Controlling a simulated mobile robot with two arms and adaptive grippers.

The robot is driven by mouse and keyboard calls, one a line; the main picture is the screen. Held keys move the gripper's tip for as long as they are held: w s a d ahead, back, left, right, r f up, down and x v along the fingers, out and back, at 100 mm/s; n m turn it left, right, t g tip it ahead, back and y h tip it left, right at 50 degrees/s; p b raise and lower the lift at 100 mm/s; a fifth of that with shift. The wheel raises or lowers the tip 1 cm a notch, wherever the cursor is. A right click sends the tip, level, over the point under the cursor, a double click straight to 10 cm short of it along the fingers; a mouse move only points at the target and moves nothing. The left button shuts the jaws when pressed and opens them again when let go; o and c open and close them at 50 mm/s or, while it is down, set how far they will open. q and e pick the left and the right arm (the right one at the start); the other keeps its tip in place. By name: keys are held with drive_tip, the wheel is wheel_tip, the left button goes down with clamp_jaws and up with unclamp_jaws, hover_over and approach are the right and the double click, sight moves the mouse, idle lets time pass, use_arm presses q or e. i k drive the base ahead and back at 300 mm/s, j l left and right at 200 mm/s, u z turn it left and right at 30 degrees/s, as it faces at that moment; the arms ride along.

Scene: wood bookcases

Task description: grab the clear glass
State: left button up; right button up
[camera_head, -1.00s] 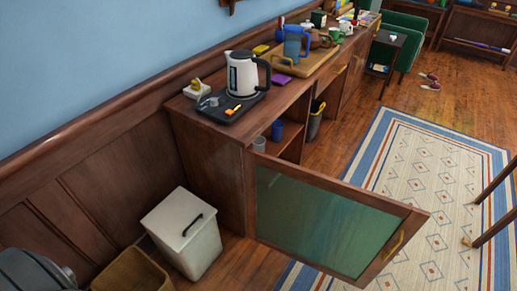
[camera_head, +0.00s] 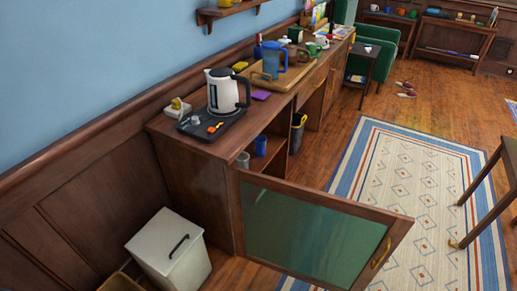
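I cannot pick out a clear glass for certain. A small pale grey cup (camera_head: 243,160) stands at the open front of the wooden cabinet (camera_head: 190,175), beside a blue cup (camera_head: 261,147); it is too small to tell if it is glass. The cabinet's glass-paned door (camera_head: 315,232) is swung open towards the lower right. On the cabinet top are a blue pitcher (camera_head: 275,60) and several mugs on a wooden tray (camera_head: 303,72). Neither of my grippers is in view.
A white and black kettle (camera_head: 222,92) stands on a dark tray (camera_head: 225,125). A white lidded bin (camera_head: 170,250) is left of the cabinet. The open door sticks out into the floor space. A patterned rug (camera_head: 400,200) lies right of it, with a wooden table (camera_head: 508,160) at the right edge.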

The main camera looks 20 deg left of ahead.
sight(243, 159)
drive_tip(key=i+l+z, duration=0.15)
drive_tip(key=l+z, duration=0.2)
drive_tip(key=l, duration=0.15)
drive_tip(key=i+l+z, duration=0.2)
drive_tip(key=l+z, duration=0.15)
drive_tip(key=i+l+z, duration=0.3)
drive_tip(key=l, duration=0.15)
drive_tip(key=i+l+z, duration=0.55)
drive_tip(key=i+l, duration=0.25)
drive_tip(key=i+u, duration=0.55)
drive_tip(key=u, duration=0.15)
drive_tip(key=i+l+u, duration=0.1)
drive_tip(key=i+u, duration=0.25)
drive_tip(key=i+j+u, duration=0.25)
drive_tip(key=u, duration=0.2)
drive_tip(key=i+j+u, duration=0.15)
drive_tip(key=i+u, duration=0.55)
drive_tip(key=u, duration=0.15)
drive_tip(key=i+u, duration=0.45)
drive_tip(key=i+l+u, duration=0.2)
drive_tip(key=u, duration=0.25)
